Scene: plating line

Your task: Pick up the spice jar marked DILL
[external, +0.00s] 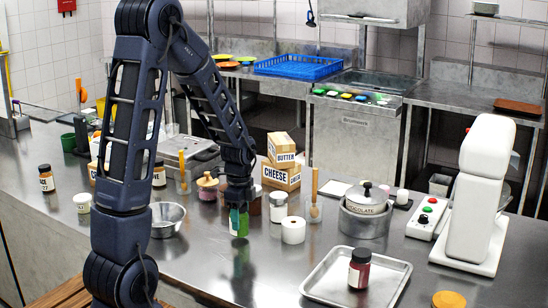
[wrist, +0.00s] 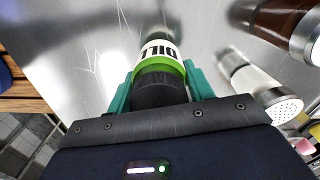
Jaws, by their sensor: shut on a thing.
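The DILL jar (wrist: 160,66) has a black lid, a green body and a white label reading DILL, upside down in the wrist view. My gripper (wrist: 158,78) has its teal fingers shut on the jar, one on each side. In the external view my gripper (external: 238,207) points down at the counter with the green jar (external: 239,226) between its fingers. I cannot tell whether the jar's base touches the counter or is slightly above it.
A steel bowl (external: 166,219) is to the left. A tray (external: 330,277) holding a red jar (external: 359,268) lies at the front right. Cheese and butter boxes (external: 281,176) stand behind.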

